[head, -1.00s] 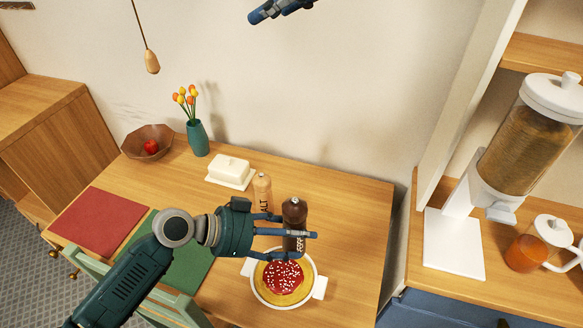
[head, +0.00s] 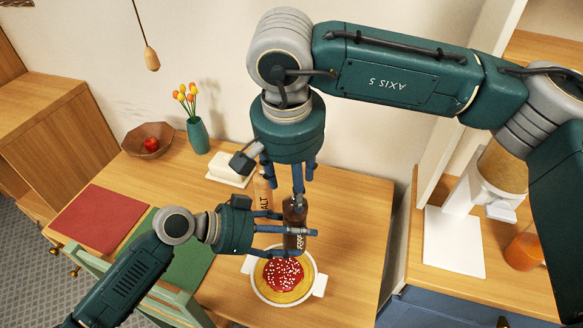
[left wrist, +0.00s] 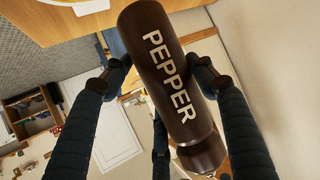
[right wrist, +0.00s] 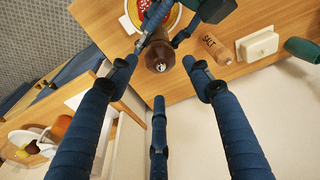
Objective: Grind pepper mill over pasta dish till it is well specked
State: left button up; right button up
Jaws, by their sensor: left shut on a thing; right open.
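The dark brown pepper mill (head: 295,212) stands upright, held above the white pasta dish (head: 320,287). The dish holds yellow pasta topped with red sauce (head: 283,273) and pale specks; no dark pepper specks can be made out. My left gripper (head: 284,238) is shut on the mill's body. In the left wrist view the mill (left wrist: 166,75) shows its PEPPER lettering between the fingers. My right gripper (head: 288,182) is open, fingers pointing down just over the mill's top. In the right wrist view the mill's round top (right wrist: 159,64) lies between and beyond the spread fingers.
A wooden salt mill (head: 262,192) and a white butter dish (head: 228,169) stand close behind and left. A teal vase of tulips (head: 198,137) and a brown bowl (head: 148,140) are farther left. The table right of the pasta dish is clear.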

jog(key=f, duration=0.5)
jog(key=w+f, duration=0.1)
jog(key=f, duration=0.1)
jog(key=shift+d+f, duration=0.1)
jog(key=shift+f, duration=0.1)
jog(key=shift+c, duration=0.3)
jog(key=c, duration=0.8)
jog(key=o, duration=0.9)
jog(key=shift+c, duration=0.2)
jog(key=shift+r, duration=0.1)
